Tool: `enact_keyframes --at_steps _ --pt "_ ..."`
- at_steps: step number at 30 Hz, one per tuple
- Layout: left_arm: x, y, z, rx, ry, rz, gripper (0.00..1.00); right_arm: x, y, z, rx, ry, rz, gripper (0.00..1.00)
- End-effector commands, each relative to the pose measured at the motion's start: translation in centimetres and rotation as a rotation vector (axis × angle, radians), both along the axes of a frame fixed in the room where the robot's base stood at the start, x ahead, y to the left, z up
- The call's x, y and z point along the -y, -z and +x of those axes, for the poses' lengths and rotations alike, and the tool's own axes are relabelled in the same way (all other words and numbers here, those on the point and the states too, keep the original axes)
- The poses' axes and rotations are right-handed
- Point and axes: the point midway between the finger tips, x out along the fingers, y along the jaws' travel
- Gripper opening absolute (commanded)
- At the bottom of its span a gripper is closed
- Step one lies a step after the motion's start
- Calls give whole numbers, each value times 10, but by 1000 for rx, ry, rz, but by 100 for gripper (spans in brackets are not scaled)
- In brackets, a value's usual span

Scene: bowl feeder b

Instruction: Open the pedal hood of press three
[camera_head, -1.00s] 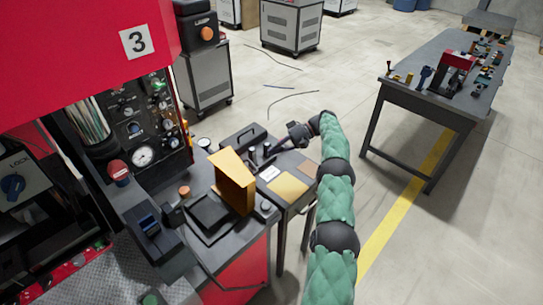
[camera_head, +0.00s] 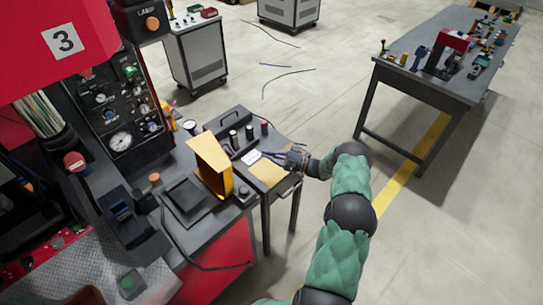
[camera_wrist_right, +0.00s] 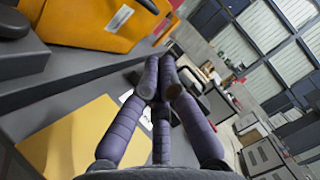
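Press three is the red machine (camera_head: 85,85) at the left, marked with a 3. An upright, angled orange-yellow hood (camera_head: 212,162) stands on its dark worktop, the likeliest pedal hood. In the right wrist view, an orange-yellow housing with a white label (camera_wrist_right: 85,22) fills the top left. My right gripper (camera_head: 260,155) is right of the hood, over the small side table and apart from the hood. In the wrist view, its purple fingers (camera_wrist_right: 163,72) converge with tips close together and nothing seen between them. My left gripper is not in view.
A yellow sheet (camera_head: 268,173) lies on the side table below my right gripper, beside a black tray (camera_head: 222,122) and small dark cylinders. A gauge panel (camera_head: 122,110) stands left of the hood. A separate workbench (camera_head: 415,78) is at right; open floor lies between.

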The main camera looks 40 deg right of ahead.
Motion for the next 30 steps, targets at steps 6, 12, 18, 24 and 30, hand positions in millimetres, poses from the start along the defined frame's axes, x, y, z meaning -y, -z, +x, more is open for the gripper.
enact_keyframes --at_steps 6,12,18,24,30 --pt "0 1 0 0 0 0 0 -25 -6 34 1 -4 -1 0" --pt "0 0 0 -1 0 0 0 -49 -14 51 -1 -2 1 0" --pt "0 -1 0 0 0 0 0 -67 -19 53 -1 -2 0 0" --pt "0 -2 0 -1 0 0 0 -72 -20 54 0 -1 -1 0" --pt "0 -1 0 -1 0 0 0 -72 -20 54 0 -1 -1 0"
